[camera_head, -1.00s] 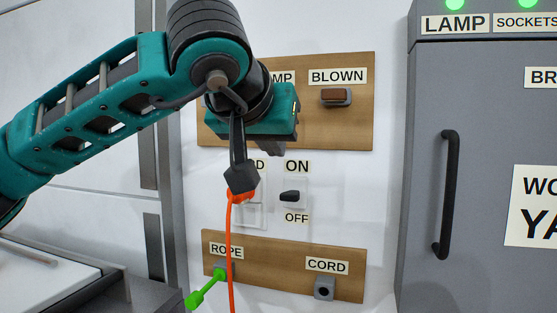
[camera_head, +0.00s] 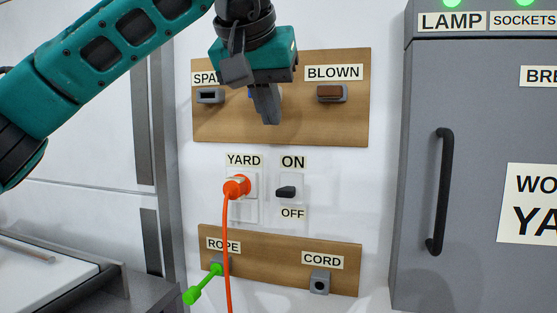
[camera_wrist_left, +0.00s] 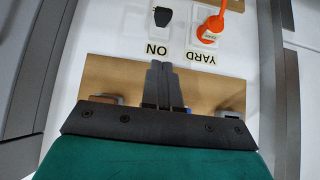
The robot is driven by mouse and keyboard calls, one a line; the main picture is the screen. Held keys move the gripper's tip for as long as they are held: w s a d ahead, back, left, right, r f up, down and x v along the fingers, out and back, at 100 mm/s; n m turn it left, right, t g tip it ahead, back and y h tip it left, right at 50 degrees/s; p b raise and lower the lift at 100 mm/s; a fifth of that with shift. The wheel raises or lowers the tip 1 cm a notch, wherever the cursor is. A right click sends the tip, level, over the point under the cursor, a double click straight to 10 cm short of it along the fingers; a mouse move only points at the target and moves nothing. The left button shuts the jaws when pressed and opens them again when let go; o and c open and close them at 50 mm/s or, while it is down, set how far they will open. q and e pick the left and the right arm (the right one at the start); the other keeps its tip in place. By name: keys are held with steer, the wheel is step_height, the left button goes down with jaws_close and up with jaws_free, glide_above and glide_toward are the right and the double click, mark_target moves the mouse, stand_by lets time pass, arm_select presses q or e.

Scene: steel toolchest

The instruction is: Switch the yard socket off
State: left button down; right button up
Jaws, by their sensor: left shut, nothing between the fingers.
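The yard socket (camera_head: 249,209) is a white wall plate under a YARD label, with an orange plug (camera_head: 237,187) in it and an orange cord hanging down. Just right of it is its switch, a black lever (camera_head: 286,191) on a white plate between ON above and OFF below. I cannot tell clearly which way the lever is tipped. In the left wrist view the switch (camera_wrist_left: 162,16) and plug (camera_wrist_left: 210,28) appear upside down at the top. My left gripper (camera_head: 269,117) is shut and empty, in front of the upper wooden board, above the ON label and apart from the switch. My right gripper is not in view.
The upper wooden board (camera_head: 220,127) has SPARE and BLOWN holders. The lower board (camera_head: 262,269) has ROPE, with a green piece (camera_head: 203,284), and CORD. A grey cabinet (camera_head: 480,110) with a black handle (camera_head: 440,190) stands right; green lamps glow above it.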

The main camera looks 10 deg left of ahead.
arm_select(q)
steer(key=b, duration=0.1)
glide_above(285, 190)
steer(key=s, duration=0.2)
step_height(285, 190, down, 7)
steer(key=shift+s+a+f+b, duration=0.1)
steer(key=shift+f+b, duration=0.65)
steer(key=shift+f, duration=1.4)
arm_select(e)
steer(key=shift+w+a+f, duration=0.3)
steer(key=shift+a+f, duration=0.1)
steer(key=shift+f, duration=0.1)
arm_select(q)
steer(key=shift+f, duration=0.1)
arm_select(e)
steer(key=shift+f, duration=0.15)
